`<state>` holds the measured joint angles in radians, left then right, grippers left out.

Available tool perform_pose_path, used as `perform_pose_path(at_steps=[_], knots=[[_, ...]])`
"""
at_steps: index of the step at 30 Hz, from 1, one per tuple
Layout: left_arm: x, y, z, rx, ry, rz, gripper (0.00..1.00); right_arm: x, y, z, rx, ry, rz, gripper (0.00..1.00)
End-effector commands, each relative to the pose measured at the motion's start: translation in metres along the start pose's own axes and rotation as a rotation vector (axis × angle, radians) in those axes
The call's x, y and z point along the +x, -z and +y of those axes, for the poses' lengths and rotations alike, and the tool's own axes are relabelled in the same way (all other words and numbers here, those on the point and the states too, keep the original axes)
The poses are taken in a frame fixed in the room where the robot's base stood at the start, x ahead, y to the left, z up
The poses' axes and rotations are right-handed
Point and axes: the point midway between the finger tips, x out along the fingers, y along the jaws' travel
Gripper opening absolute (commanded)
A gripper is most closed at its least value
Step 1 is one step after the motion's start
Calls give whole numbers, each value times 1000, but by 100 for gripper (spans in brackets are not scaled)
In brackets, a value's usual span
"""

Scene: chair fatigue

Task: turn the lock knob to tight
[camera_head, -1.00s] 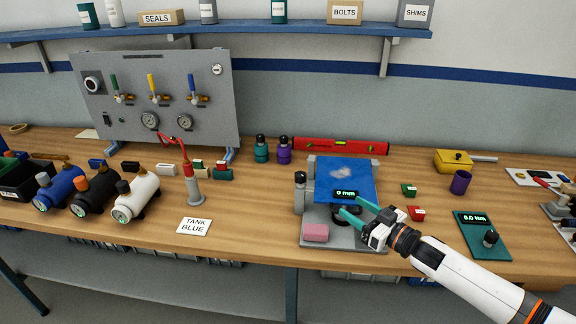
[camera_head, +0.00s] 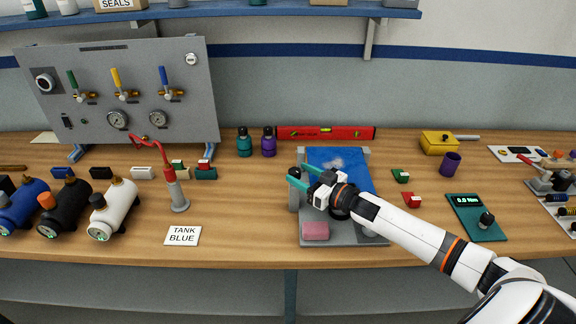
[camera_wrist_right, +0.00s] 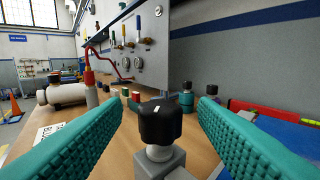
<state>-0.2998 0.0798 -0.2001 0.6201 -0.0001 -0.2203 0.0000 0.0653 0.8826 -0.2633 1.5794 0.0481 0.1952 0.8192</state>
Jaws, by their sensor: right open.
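The lock knob (camera_wrist_right: 160,122) is black and lobed with a small white mark on top. It sits on a grey post at the left side of the fixture (camera_head: 345,238), which carries a blue sheet (camera_head: 350,160). My right gripper (camera_head: 298,176) is open at the knob. In the right wrist view its teal fingers (camera_wrist_right: 160,106) stand on either side of the knob with a gap on both sides. In the head view the fingers and wrist partly cover the knob and hide the fixture's readout. My left gripper is not in view.
A pink block (camera_head: 315,231) lies on the fixture's front. A red level (camera_head: 325,132) and two small bottles stand behind. A red-hosed stand (camera_head: 178,190) and the TANK BLUE card (camera_head: 183,236) are left, with bare bench between. Green and red blocks lie right.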

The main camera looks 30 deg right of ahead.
Motion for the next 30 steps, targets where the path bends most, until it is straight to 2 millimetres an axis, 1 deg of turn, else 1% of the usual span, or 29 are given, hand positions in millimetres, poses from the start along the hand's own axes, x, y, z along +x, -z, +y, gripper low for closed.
perform_pose_path(at_steps=[1,3,9,13,22,29,30], knots=[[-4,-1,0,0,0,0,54,10,-3,0,1,1,-3,53],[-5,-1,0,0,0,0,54,20,-3,0,-1,0,-3,53],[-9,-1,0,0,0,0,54,42,-1,0,-1,1,-1,53],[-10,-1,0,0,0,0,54,49,0,0,-1,0,1,53],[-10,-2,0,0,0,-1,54,50,0,0,-1,-1,1,53],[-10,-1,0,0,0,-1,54,50,0,0,-1,-1,1,16],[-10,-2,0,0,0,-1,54,50,0,0,-1,-1,1,9]])
